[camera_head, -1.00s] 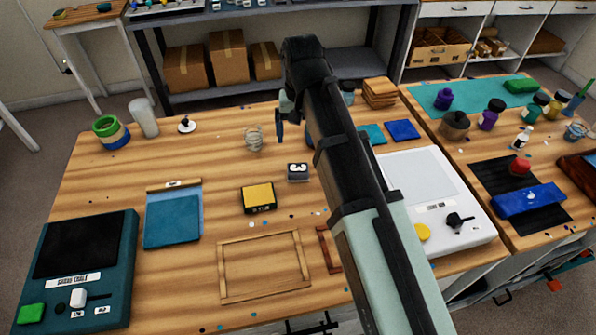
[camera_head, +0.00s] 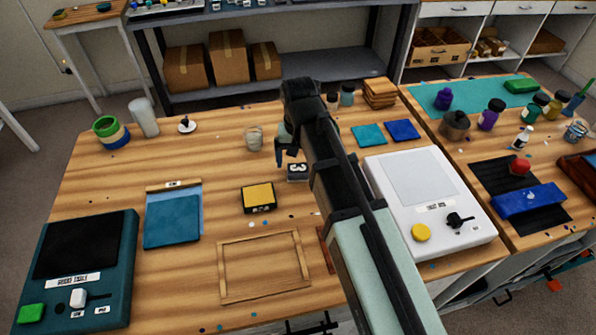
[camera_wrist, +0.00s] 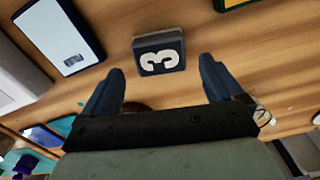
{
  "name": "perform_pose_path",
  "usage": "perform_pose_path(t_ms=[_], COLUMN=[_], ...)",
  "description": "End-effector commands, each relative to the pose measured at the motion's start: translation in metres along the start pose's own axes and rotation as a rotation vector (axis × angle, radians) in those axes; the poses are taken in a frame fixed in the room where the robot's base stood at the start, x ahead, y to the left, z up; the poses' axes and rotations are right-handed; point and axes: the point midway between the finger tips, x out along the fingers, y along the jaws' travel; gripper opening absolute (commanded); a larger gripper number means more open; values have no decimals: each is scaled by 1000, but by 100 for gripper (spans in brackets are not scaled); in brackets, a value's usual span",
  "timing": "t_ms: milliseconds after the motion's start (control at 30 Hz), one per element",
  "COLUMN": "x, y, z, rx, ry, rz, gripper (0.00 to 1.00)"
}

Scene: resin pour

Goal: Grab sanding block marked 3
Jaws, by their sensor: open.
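The sanding block marked 3 (camera_head: 298,171) is a small dark block with a white 3 on its pale-edged top. It lies flat on the wooden table, right by my gripper (camera_head: 287,154) in the head view. In the wrist view the block (camera_wrist: 159,52) is ahead of my gripper (camera_wrist: 159,84), roughly centred between two blue fingers. The fingers are spread wide and empty, and they do not touch the block. In the head view my arm covers part of the table right of the block.
A yellow-topped block (camera_head: 258,197) lies left and nearer. A wooden frame (camera_head: 221,272) lies in front. A glass jar (camera_head: 254,138) stands behind left. A white device (camera_head: 455,228) is at right, and a blue pad (camera_head: 171,221) at left. The table around the block is mostly clear.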

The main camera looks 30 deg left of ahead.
Motion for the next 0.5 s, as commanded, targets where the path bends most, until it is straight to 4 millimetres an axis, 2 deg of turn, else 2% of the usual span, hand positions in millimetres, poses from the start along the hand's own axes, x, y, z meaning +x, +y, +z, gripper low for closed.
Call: perform_pose_path(t_ms=[200,500], x=[25,28], y=[-1,-2], z=[1,0], rx=[0,0], ry=[-2,0], rz=[1,0], gripper=[94,94])
